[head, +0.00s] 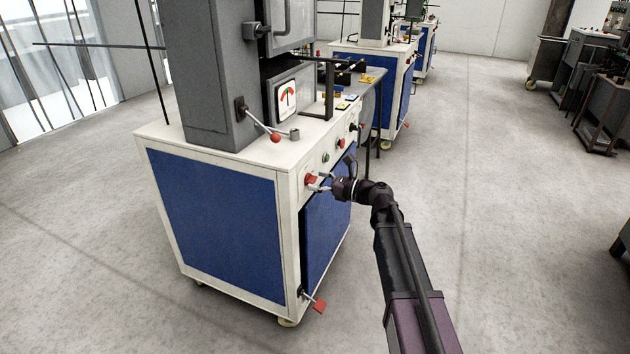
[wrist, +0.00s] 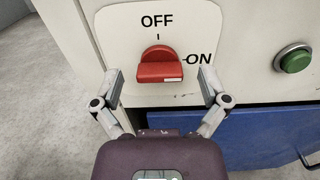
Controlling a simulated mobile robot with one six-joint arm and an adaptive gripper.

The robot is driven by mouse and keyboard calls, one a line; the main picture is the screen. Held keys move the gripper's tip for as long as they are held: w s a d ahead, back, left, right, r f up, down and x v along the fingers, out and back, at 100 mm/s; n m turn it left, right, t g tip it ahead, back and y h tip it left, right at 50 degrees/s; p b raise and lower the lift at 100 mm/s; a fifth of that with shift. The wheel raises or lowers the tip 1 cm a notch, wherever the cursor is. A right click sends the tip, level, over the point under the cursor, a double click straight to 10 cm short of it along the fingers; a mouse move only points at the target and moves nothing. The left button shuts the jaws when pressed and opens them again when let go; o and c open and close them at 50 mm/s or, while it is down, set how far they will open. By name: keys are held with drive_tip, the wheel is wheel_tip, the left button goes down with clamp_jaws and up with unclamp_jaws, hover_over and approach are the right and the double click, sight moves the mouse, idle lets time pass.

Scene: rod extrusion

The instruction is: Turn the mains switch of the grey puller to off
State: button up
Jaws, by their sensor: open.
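The grey puller (head: 205,75) stands on a white and blue cabinet. Its red mains switch (head: 310,180) is at the near upper corner of the cabinet's right side. In the wrist view the red switch (wrist: 160,66) sits on a white plate marked OFF at the top and ON at the right. The switch's handle lies horizontal, with its pointer line toward ON. My gripper (head: 322,182) is in front of the switch. In the wrist view my gripper (wrist: 162,82) is open, one finger on each side of the handle, with visible gaps to it.
A green button (wrist: 294,58) is to the right of the switch. A red-tipped lever (head: 273,137) and a dial (head: 288,98) are above on the machine.

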drive_tip(key=shift+w+a, duration=0.1)
drive_tip(key=shift+a, duration=0.2)
drive_tip(key=c, duration=1.2)
drive_tip(key=shift+o, duration=0.2)
